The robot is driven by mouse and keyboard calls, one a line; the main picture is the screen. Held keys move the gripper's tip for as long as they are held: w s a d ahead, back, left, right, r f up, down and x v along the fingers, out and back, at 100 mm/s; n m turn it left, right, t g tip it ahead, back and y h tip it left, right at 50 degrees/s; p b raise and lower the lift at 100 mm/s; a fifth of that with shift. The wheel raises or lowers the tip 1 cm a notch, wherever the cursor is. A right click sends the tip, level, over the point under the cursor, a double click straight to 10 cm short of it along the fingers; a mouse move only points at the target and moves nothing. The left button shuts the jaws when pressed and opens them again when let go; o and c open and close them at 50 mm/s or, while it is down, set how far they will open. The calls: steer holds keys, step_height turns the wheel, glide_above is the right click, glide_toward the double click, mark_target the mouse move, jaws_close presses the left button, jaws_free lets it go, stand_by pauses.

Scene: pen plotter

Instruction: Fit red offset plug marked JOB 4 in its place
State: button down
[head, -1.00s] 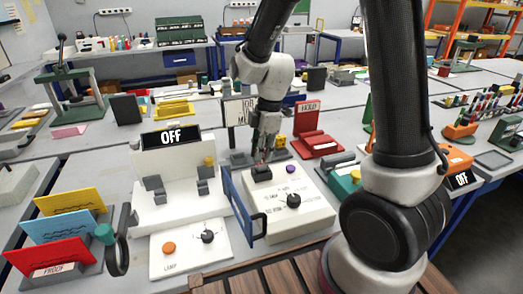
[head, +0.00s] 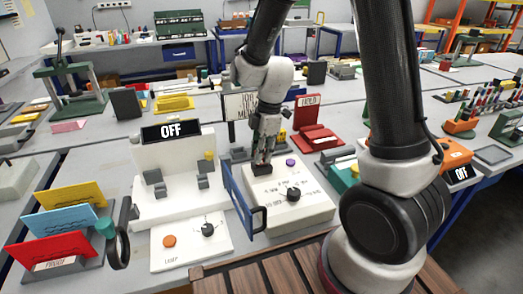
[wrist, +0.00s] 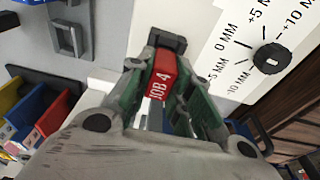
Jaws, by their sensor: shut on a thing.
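The red plug marked JOB 4 (wrist: 162,78) is held between the green-padded fingers of my gripper (wrist: 160,90). Its lettering faces the wrist camera. My gripper also shows in the head view (head: 263,152), pointing down over the white plotter box (head: 305,211). A dark socket block (head: 261,171) stands on the box top directly below the fingers; in the wrist view its dark frame (wrist: 167,40) is at the plug's far end. The plug's lower end is hidden, so I cannot tell how deep it sits in the socket.
A black knob (wrist: 270,58) with a scale in MM is beside the socket. A blue-framed panel with a handle (head: 240,199) stands close on the left. A purple button (head: 291,162) is on the box top, and a white lamp station (head: 188,245) is further left.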

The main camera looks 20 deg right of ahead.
steer(key=shift+f, duration=0.1)
steer(key=c, duration=1.2)
jaws_free()
step_height(320, 180, up, 12)
steer(key=d, duration=0.1)
steer(key=shift+d, duration=0.4)
steer(key=shift+f, duration=0.1)
